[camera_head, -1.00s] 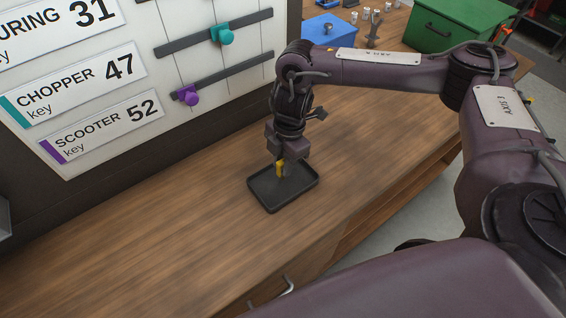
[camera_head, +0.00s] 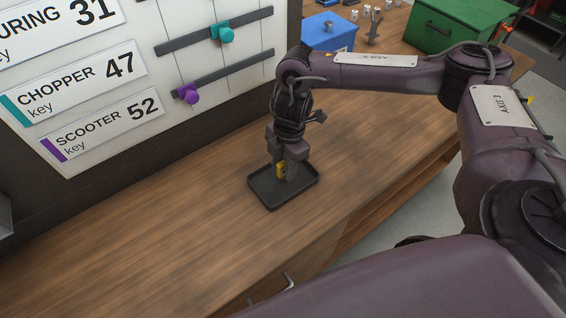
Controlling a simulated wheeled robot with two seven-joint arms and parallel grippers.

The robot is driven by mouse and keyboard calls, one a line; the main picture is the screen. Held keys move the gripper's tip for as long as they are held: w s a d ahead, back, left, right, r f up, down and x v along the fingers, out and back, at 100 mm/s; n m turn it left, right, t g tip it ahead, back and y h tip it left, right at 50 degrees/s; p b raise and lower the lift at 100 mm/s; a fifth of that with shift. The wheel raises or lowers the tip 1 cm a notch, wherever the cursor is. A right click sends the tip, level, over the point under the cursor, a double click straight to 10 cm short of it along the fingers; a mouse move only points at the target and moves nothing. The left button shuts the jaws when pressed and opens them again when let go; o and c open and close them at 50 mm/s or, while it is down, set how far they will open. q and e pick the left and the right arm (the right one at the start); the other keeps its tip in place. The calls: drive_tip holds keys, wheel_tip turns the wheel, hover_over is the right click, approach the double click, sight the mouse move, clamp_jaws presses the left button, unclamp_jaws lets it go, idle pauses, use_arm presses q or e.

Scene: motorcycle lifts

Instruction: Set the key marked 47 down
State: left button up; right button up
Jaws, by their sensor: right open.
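My right gripper (camera_head: 287,172) is open and points down over a black shallow tray (camera_head: 268,202) on the wooden bench. On the board, the label "CHOPPER key 47" (camera_head: 75,82) has a teal stripe. A teal peg or tag (camera_head: 224,34) sits on the upper rail. My left gripper is not in view.
A purple peg or tag (camera_head: 189,94) sits on the lower rail, near the "SCOOTER key 52" label (camera_head: 102,131). A blue box (camera_head: 327,34) and a green box (camera_head: 452,23) stand at the back of the bench. The bench (camera_head: 150,235) left of the tray is clear.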

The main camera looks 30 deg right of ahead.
sight(283, 162)
drive_tip(key=r, duration=0.1)
drive_tip(key=r+b, duration=0.1)
drive_tip(key=r, duration=0.3)
drive_tip(key=shift+w+d+r, duration=0.25)
drive_tip(key=shift+d, duration=0.15)
wheel_tip(283, 162, up, 7)
drive_tip(key=p, duration=0.1)
drive_tip(key=shift+d+f, duration=0.2)
drive_tip(key=shift+d, duration=0.25)
drive_tip(key=shift+f, duration=0.1)
